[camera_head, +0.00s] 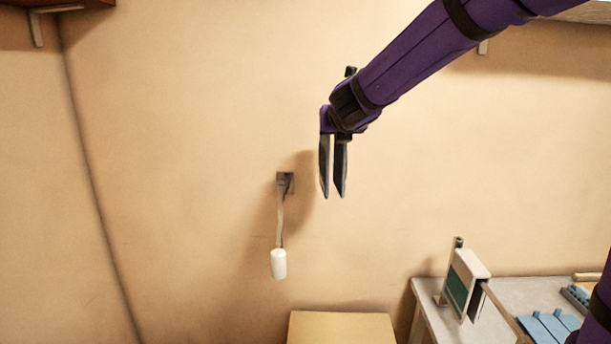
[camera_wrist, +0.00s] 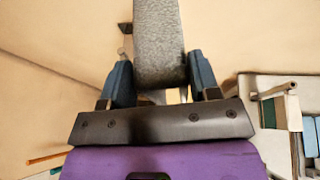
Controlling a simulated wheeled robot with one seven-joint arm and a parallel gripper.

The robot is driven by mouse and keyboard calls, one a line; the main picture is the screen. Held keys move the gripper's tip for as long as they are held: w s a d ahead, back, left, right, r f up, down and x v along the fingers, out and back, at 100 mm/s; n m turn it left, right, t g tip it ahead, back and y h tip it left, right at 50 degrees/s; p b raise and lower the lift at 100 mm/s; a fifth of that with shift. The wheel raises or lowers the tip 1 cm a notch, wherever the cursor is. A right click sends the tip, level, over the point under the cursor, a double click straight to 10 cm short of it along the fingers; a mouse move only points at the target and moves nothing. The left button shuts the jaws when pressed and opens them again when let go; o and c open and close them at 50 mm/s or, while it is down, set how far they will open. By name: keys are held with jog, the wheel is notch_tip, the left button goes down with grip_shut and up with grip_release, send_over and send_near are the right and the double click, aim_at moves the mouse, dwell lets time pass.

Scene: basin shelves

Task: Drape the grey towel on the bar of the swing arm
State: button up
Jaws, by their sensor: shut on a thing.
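My gripper (camera_head: 334,190) hangs with its fingers pointing down, in front of the wall, up and right of the swing arm in the head view. In the wrist view, my gripper (camera_wrist: 160,80) is shut on the grey towel (camera_wrist: 159,42), a speckled grey strip that reaches out past the fingers. I cannot make out the towel clearly in the head view. The swing arm (camera_head: 280,218) sticks out from a small wall bracket (camera_head: 285,183) and has a white cylinder (camera_head: 278,263) at its near end. Part of it shows left of the towel in the wrist view (camera_wrist: 122,48). Towel and swing arm look apart.
A pale wooden top (camera_head: 342,328) stands below the swing arm. A light counter (camera_head: 430,310) at the right bears a white and green box (camera_head: 468,282) and blue items (camera_head: 545,328). Shelf brackets (camera_head: 37,28) are high on the wall. The wall around the swing arm is clear.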

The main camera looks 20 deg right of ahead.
dwell(0.5)
send_over(280, 208)
jog(key=shift+w, duration=0.2)
dwell(2.0)
jog(key=shift+f, duration=0.1)
jog(key=shift+f, duration=8.7)
jog(key=o, duration=1)
